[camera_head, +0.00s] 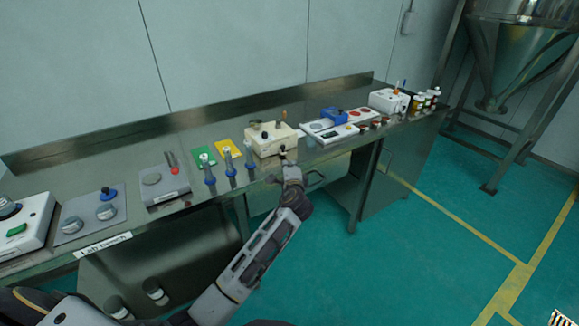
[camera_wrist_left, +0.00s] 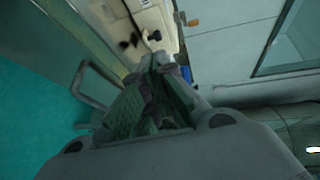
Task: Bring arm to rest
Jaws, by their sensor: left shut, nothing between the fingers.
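My left arm comes in from the lower left in the head view. My left gripper (camera_head: 284,157) is at the front edge of the steel bench (camera_head: 120,160), just in front of a cream box with dark knobs (camera_head: 262,134). In the left wrist view my left gripper (camera_wrist_left: 158,62) is shut and empty, its fingertips together near the cream box (camera_wrist_left: 150,18). I cannot tell whether the tips touch the box. My right gripper is not in view.
Blue-handled tools (camera_head: 209,172) stand along the bench's front edge near green and yellow cards (camera_head: 229,151). A white box (camera_head: 388,101) and several small bottles (camera_head: 428,98) stand at the right end. A drawer handle (camera_wrist_left: 92,82) is close to the gripper. Green floor (camera_head: 410,250) is clear at right.

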